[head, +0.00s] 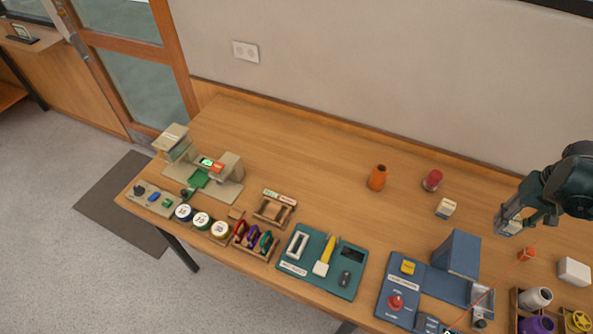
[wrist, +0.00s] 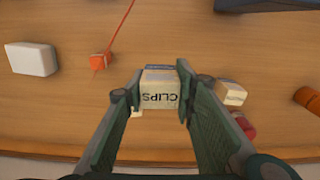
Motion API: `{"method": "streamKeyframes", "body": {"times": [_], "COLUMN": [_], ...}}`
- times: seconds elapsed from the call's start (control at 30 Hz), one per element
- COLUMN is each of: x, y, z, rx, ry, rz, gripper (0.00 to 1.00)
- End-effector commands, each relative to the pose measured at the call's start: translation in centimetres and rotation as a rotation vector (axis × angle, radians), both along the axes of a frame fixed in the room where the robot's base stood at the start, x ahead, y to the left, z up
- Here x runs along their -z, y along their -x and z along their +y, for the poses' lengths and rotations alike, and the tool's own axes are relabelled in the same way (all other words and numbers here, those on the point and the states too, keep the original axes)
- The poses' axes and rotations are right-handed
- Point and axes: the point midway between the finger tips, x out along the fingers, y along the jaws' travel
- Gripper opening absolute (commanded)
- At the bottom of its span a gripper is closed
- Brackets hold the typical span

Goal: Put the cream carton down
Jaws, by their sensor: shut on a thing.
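My gripper (wrist: 160,88) is shut on a cream carton (wrist: 159,92) marked "CLIPS", with one finger on each side of it. In the head view my gripper (head: 508,222) is at the right, over the wooden table (head: 320,165), pointing down and to the left. The held carton shows only in part there, between the fingers. I cannot tell for sure how high it is above the table. A second, similar small cream carton (head: 446,208) stands on the table left of my gripper; it also shows in the wrist view (wrist: 231,92).
A red-topped jar (head: 432,180) and an orange bottle (head: 377,178) stand further left. A blue stand (head: 457,254) is in front. An orange cube (head: 526,254) with a red line and a white box (head: 574,271) are at the right. Bare wood lies among them.

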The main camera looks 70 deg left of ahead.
Motion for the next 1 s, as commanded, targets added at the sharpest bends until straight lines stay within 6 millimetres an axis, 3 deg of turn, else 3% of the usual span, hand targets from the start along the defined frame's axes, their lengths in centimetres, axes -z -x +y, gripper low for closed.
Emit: {"method": "streamKeyframes", "body": {"times": [0.17, 0.37, 0.67, 1.0], "x": [0.0, -0.1, -0.3, -0.4], "y": [0.2, 0.9, 3.5, 8.0], "z": [1.3, 4.9, 13.4, 23.5], "rx": [-0.001, -0.002, -0.001, 0.002], "ry": [0.000, 0.000, 0.000, 0.000], "rz": [0.000, 0.000, 0.000, 0.000], "gripper": [0.14, 0.14, 0.14, 0.14]}}
